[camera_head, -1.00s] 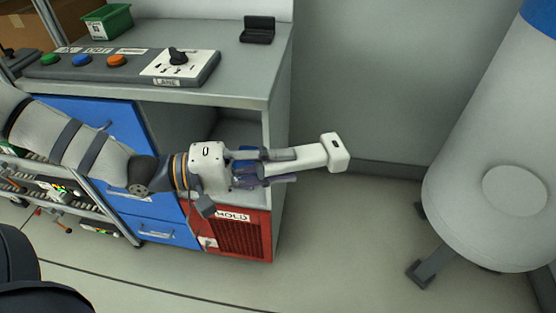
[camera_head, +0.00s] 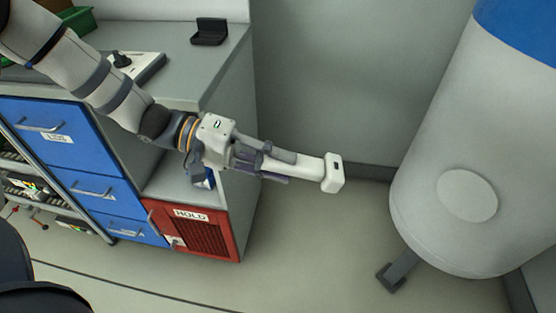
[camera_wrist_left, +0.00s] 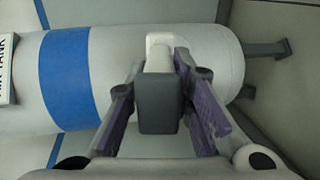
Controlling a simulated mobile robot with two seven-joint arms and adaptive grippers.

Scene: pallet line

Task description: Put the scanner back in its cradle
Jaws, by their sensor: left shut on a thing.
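The white scanner (camera_head: 318,170) is in my left gripper (camera_head: 270,164), which is shut on it. The scanner's head points right, away from the bench, over open floor. In the left wrist view the scanner's dark grey end (camera_wrist_left: 159,103) lies between the purple-grey fingers of the left gripper (camera_wrist_left: 162,105), with its white part beyond. The black cradle (camera_head: 209,32) stands empty on the grey bench top, near its back right corner, above and left of the gripper. My right gripper is not in view.
The grey bench (camera_head: 222,60) has blue drawers (camera_head: 62,142) and a red HOLD door (camera_head: 200,232) below. A control panel (camera_head: 145,66) and a green bin (camera_head: 78,20) are on top. A large white tank (camera_head: 440,150) stands right. The floor between is clear.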

